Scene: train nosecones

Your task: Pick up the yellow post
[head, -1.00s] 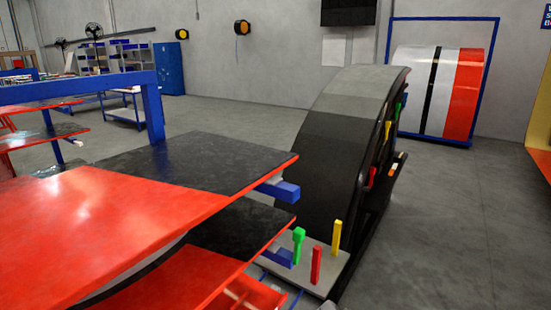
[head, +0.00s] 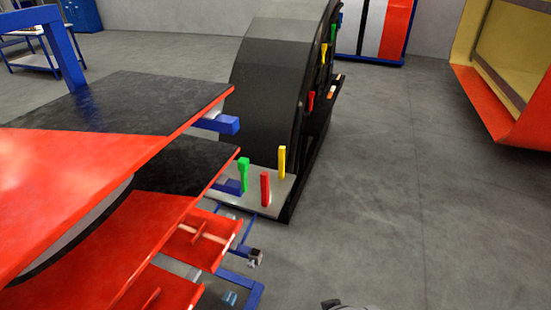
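A yellow post (head: 282,163) stands upright on a small grey shelf (head: 233,200) at the foot of the black curved nosecone (head: 270,75). A red post (head: 265,189) stands in front of it to the left, and a green post (head: 243,174) stands farther left. All three are apart from each other. Another yellow piece (head: 323,54) sits higher on the nosecone's side edge, with red, green and blue pieces along it. Neither of my grippers can be made out in the head view.
A rack of red and black panels (head: 95,200) with blue bars fills the left, close to the shelf. A dark rounded part, cut off, shows at the bottom edge. Grey floor (head: 390,200) is clear to the right. A red and yellow structure (head: 490,105) stands at the right.

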